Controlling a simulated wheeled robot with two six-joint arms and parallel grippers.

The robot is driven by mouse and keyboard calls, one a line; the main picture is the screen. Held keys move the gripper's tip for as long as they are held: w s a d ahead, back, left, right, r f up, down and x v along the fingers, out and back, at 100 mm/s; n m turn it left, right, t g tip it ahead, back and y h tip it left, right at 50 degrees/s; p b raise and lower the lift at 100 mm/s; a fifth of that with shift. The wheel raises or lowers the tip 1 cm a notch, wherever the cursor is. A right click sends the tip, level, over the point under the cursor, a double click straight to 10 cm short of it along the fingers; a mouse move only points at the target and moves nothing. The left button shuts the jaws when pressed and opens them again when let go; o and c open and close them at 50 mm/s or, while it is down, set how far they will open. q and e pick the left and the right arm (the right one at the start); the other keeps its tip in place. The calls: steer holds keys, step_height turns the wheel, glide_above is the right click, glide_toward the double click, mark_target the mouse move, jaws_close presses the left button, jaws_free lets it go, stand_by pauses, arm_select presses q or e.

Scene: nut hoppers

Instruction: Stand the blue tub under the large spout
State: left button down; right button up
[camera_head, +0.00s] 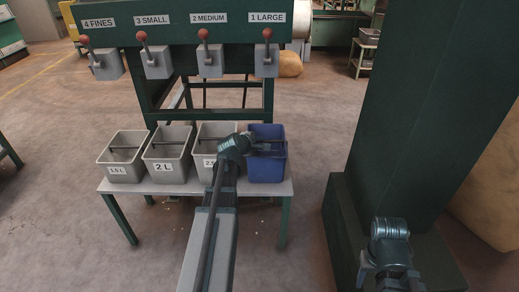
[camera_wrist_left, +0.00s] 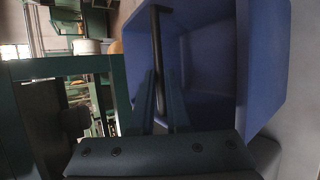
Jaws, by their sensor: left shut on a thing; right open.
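The blue tub (camera_head: 267,170) stands at the right end of a low grey bench (camera_head: 220,188). My left gripper (camera_head: 260,147) is at the tub's top, shut on its dark crossbar. The left wrist view shows the bar (camera_wrist_left: 160,50) between my fingers and the blue tub wall (camera_wrist_left: 262,65) behind. The large spout (camera_head: 267,63) is the rightmost spout, under the "1 LARGE" label, above and beyond the tub. My right gripper (camera_head: 388,282) is at the bottom right, away from the tub, partly cut off by the frame edge.
Several grey tubs, including one marked 2 L (camera_head: 167,155), stand left of the blue tub. Other spouts with red-knobbed levers line the green hopper frame (camera_head: 180,30). A thick green column (camera_head: 420,110) rises at the right. The floor between bench and column is clear.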

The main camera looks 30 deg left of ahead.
arm_select(q)
steer(key=shift+f, duration=0.3)
arm_select(e)
steer(key=shift+f, duration=0.3)
arm_select(q)
steer(key=shift+f, duration=0.2)
steer(key=c, duration=0.9)
jaws_free()
steer(key=shift+r, duration=0.1)
steer(key=a+p+v, duration=0.1)
steer(key=p+v, duration=0.5)
steer(key=v, duration=0.6)
steer(key=shift+d, duration=0.5)
arm_select(e)
step_height(320, 180, up, 6)
arm_select(q)
steer(key=shift+r, duration=0.1)
arm_select(e)
steer(key=shift+d+r, duration=0.1)
